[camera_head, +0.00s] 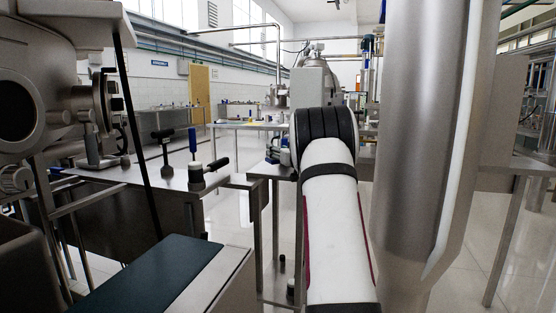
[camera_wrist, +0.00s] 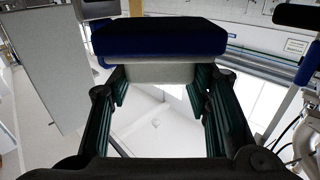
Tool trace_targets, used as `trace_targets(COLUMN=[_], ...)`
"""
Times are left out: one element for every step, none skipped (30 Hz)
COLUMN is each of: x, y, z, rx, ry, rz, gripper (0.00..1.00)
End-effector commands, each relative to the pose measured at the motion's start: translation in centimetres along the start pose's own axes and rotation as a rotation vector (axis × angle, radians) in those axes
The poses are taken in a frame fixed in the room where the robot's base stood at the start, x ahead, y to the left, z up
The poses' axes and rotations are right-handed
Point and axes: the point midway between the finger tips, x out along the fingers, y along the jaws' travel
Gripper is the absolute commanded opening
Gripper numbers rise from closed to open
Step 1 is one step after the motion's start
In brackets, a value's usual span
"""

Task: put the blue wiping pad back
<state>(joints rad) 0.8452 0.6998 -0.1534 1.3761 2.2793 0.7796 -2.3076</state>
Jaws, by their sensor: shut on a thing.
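The blue wiping pad (camera_wrist: 160,38) is in the wrist view, a dark blue block with a pale grey layer below it. My gripper (camera_wrist: 158,74) is shut on this pale part, with one finger on each side. The blue part stands out beyond the fingertips. In the head view my white arm reaches forward at the middle, and neither my gripper nor the held pad can be made out there.
A steel table (camera_head: 150,178) at left bears black-handled fittings and a blue-handled item (camera_head: 192,142). A large steel cylinder (camera_head: 425,120) stands close at right of my arm. Another table (camera_head: 245,125) stands farther back. Pale floor shows between them.

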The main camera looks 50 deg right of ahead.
Motion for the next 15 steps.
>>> trace_targets(x=[0.3, 0.4, 0.6, 0.7, 0.8, 1.1, 1.3, 1.2, 1.2, 1.1, 1.1, 1.1, 1.1, 1.1, 1.1], y=[0.1, 0.1, 0.2, 0.2, 0.2, 0.3, 0.3, 0.3, 0.3, 0.3, 0.3, 0.4, 0.4, 0.3, 0.3], z=[0.0, 0.0, 0.0, 0.0, 0.1, 0.1, 0.2, 0.8, 1.4, 2.0, 2.5, 3.1, 3.4, 3.5, 3.6], rx=[-0.001, -0.001, -0.001, 0.0, 0.0, 0.0, 0.0, 0.002, 0.003, 0.003, 0.002, 0.003, 0.002, 0.001, 0.001], ry=[0.001, 0.001, 0.001, 0.001, 0.0, 0.0, 0.001, -0.001, -0.001, -0.002, -0.002, -0.002, -0.002, 0.0, 0.001], rz=[0.0, 0.0, 0.0, 0.0, 0.0, 0.0, 0.0, 0.001, 0.0, 0.0, 0.001, 0.001, 0.001, 0.001, 0.0], gripper=[0.0, 0.0, 0.0, 0.0, 0.0, 0.0, 0.0, 0.0, 0.0, 0.0, 0.0, 0.0, 0.0, 0.0, 0.0])
